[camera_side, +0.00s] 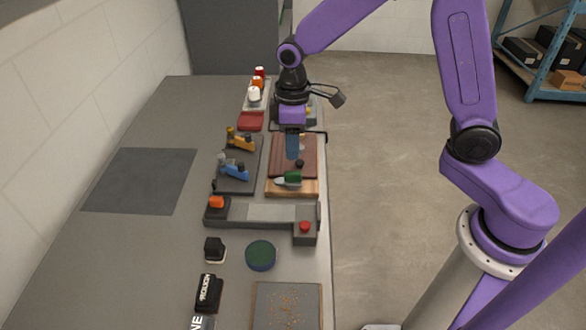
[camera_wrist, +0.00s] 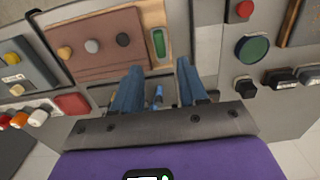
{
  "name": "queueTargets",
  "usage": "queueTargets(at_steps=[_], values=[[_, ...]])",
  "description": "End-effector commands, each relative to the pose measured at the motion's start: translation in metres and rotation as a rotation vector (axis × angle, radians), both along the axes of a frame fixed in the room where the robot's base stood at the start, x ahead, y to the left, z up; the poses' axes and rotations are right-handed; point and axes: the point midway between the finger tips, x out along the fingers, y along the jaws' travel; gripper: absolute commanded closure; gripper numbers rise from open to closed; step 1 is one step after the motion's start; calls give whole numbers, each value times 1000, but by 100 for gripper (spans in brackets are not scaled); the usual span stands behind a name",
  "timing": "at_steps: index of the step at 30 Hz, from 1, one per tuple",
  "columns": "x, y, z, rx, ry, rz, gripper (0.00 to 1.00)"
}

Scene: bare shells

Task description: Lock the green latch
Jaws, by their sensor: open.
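The green latch (camera_side: 292,178) sits on a light wooden board (camera_side: 305,188) near the right edge of the bench in the side view. Its green part has a silvery piece at its left. In the wrist view the green latch (camera_wrist: 158,43) shows as an upright green bar, ahead of the fingers. My gripper (camera_side: 292,157) points down over the dark red-brown panel, just behind the latch, and looks apart from it. In the wrist view my gripper (camera_wrist: 158,67) has its two blue fingers spread, with no object held between them.
Left of the latch, a dark plate carries a yellow clamp (camera_side: 242,142) and a blue clamp (camera_side: 235,171). A grey bar fixture with a red button (camera_side: 304,227) lies in front. A dark green disc (camera_side: 261,255) stands nearer.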

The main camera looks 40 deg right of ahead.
Motion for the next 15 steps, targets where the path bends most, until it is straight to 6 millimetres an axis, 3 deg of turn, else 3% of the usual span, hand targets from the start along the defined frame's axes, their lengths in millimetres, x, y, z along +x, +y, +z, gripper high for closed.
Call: queueTargets(at_steps=[9, 15], values=[[-1, -1, -58, -2, 5, 0, 57], [0, -1, -79, -1, 3, -2, 57]])
